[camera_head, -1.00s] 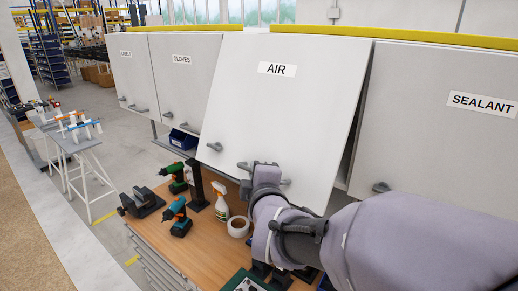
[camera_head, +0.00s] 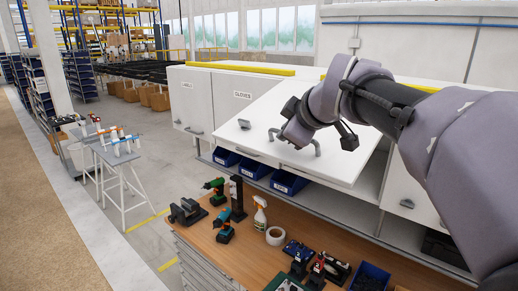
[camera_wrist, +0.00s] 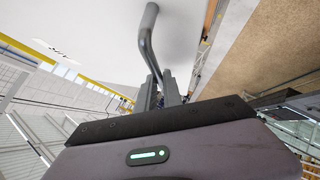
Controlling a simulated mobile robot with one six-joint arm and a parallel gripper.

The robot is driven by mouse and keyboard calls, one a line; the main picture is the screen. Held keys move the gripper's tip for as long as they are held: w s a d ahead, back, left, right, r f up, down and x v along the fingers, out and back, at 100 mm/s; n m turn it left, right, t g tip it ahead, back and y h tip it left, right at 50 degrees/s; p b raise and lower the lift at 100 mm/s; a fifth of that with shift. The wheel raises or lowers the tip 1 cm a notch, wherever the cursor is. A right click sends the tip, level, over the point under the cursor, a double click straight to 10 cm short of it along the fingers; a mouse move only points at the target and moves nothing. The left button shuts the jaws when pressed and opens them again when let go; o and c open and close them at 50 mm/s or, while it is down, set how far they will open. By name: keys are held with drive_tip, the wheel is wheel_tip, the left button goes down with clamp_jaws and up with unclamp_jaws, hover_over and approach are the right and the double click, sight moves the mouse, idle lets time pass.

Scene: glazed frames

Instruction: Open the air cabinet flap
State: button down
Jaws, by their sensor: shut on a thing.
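The white air cabinet flap (camera_head: 262,112) is swung outward and tilted up in the head view, with its lower edge well out from the cabinet. The curved handle (camera_wrist: 148,38) also shows in the wrist view, running down to my gripper fingers (camera_wrist: 160,95).
The gloves cabinet (camera_head: 235,95) stands shut to the left. Blue bins (camera_head: 288,183) show on the shelf under the flap. The wooden bench (camera_head: 235,250) below carries drills, a spray bottle (camera_head: 260,212), a tape roll (camera_head: 275,236) and other tools. My arm covers much of the right side.

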wheel_tip(320, 180, up, 6)
drive_tip(key=shift+s+f+p, duration=0.1)
drive_tip(key=shift+f+p, duration=0.05)
drive_tip(key=shift+p, duration=1.05)
drive_tip(key=c, duration=1.8)
unclamp_jaws()
drive_tip(key=shift+d, duration=0.15)
drive_tip(key=shift+o, duration=0.2)
drive_tip(key=shift+w+d+f, duration=0.15)
drive_tip(key=shift+w+d, duration=0.15)
drive_tip(key=shift+w, duration=0.05)
drive_tip(key=shift+s+a, duration=0.15)
drive_tip(key=shift+a, duration=0.05)
